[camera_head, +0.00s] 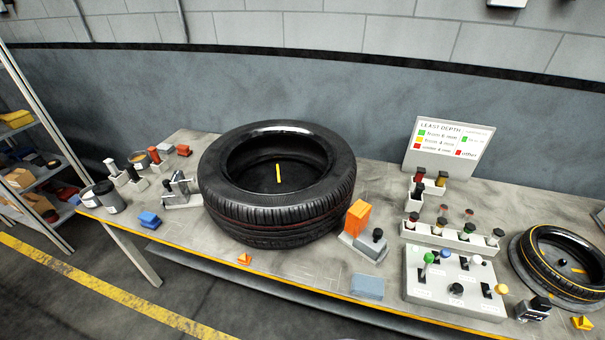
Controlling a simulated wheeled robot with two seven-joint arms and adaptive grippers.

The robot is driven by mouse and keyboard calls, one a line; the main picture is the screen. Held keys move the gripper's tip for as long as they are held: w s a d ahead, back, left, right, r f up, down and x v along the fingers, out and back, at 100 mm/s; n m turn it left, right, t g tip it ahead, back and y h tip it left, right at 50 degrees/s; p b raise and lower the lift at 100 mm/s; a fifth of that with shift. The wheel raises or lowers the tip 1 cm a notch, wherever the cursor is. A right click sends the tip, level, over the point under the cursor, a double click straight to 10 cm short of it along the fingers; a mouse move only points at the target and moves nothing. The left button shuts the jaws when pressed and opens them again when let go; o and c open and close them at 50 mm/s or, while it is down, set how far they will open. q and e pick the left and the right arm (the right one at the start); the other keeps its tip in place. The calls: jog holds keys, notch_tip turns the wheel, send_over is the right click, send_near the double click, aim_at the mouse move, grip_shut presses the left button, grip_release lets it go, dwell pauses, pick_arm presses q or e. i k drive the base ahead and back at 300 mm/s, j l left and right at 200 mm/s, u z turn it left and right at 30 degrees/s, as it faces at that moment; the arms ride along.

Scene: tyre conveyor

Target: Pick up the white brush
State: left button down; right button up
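I cannot clearly pick out a white brush in the head view. Small dark-topped items with pale lower parts (117,178) stand at the left end of the workbench (205,225), but they are too small to name surely. A grey holder (182,200) with upright dark and pale parts stands just left of the large tyre. Neither of my grippers shows in this view.
A large black tyre (290,226) lies flat mid-bench. Right of it are an orange block (357,217), a grey control panel (424,287), a pale rack (450,240), a sign (442,160) and a smaller tyre (545,277). Shelves (32,105) stand left.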

aim_at(110, 164)
jog(key=u, duration=1.25)
